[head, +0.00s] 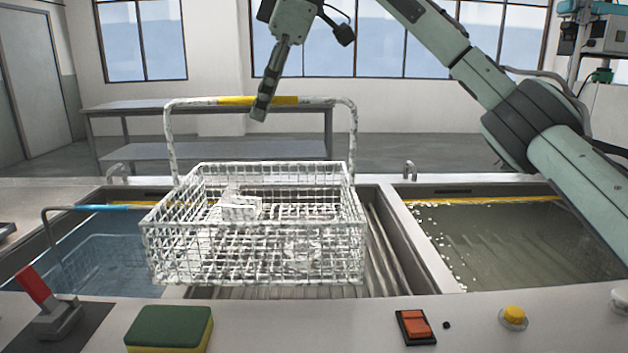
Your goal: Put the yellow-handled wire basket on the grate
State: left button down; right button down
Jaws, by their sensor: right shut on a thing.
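The white wire basket (255,235) has a tall handle with a yellow grip (237,100). It is roughly level over the middle section of the tank unit, and a few small parts lie inside it. My right gripper (262,105) is shut on the yellow part of the handle, right of its middle. The grate (385,255) shows as slanting bars below and to the right of the basket. The basket covers much of it, and I cannot tell whether the basket touches it. My left gripper is not in view.
A liquid-filled tank (500,235) lies right of the grate. A left tank (100,250) holds a blue-handled basket (95,208). A sponge (168,328), a red lever (34,285), an orange switch (416,324) and a yellow button (513,316) are on the front ledge.

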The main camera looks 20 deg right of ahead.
jog(key=w+d+f, duration=0.2)
jog(key=d+f, duration=0.7)
jog(key=shift+w+f, duration=0.2)
jog(key=c, duration=1.9)
grip_release()
jog(key=shift+d+f, duration=0.1)
jog(key=shift+f, duration=0.1)
jog(key=o, duration=0.3)
jog(key=shift+r, duration=0.1)
jog(key=v, duration=1.2)
